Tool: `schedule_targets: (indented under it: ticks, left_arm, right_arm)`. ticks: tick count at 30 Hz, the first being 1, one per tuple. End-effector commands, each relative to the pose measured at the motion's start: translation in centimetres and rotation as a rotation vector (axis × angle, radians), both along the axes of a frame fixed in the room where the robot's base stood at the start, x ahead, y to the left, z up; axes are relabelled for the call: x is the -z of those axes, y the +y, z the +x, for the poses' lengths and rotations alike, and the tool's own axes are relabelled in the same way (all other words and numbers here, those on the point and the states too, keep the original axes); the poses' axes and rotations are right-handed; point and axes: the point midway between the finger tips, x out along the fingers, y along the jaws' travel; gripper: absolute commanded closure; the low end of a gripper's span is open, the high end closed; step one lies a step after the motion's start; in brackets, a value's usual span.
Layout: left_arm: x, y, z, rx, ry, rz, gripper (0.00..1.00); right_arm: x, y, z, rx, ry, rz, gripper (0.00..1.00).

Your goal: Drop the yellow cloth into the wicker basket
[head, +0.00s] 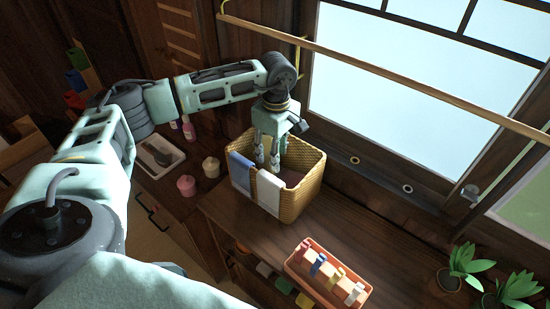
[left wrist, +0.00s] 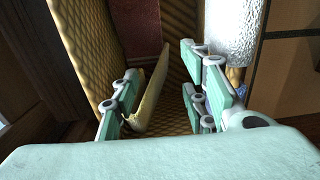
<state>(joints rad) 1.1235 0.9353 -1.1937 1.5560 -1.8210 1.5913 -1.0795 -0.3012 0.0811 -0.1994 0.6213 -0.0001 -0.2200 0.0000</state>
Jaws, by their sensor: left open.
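The wicker basket (head: 301,197) stands on the wooden counter below the window in the head view. A blue cloth (head: 241,171) and a white cloth (head: 268,190) hang over its near rim. My left gripper (head: 268,163) points down into the basket. In the left wrist view the gripper's fingers (left wrist: 160,98) are spread apart inside the wicker walls (left wrist: 84,45). A thin, folded yellow cloth (left wrist: 157,86) shows between the fingers, inside the basket; I cannot tell whether it touches a finger. In the head view the yellow cloth is hidden. My right gripper is not in view.
An orange tray (head: 329,281) with several coloured pegs stands on the counter in front of the basket. Potted plants (head: 464,266) are at the right. A pink jar (head: 187,185), a cream jar (head: 211,167) and a pale tray (head: 159,157) stand left. A rail (head: 390,75) crosses the window.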

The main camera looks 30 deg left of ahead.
Motion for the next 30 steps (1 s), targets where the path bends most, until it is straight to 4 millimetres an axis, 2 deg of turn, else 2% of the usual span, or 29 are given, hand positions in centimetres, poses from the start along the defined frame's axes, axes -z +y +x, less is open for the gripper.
schedule_targets:
  ticks: [1, 6, 12, 27, 30]
  left_arm:
    - [-0.6, 0.0, 0.1, 0.001, -0.003, 0.001, 0.59]
    - [-3.5, 0.0, 0.1, 0.0, -0.001, 0.001, 0.59]
    - [-5.1, 0.0, 0.0, 0.0, 0.002, 0.001, 0.59]
    - [-5.2, 0.0, 0.0, 0.001, 0.003, 0.001, 0.59]
    - [-5.1, -0.7, 0.2, -0.004, 0.002, -0.026, 0.59]
  right_arm:
    - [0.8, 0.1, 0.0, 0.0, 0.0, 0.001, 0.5]
    - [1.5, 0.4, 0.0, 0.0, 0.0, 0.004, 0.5]
    - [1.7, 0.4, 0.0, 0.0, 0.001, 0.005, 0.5]
    - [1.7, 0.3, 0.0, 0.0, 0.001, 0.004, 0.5]
    - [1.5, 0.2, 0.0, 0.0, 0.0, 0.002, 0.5]
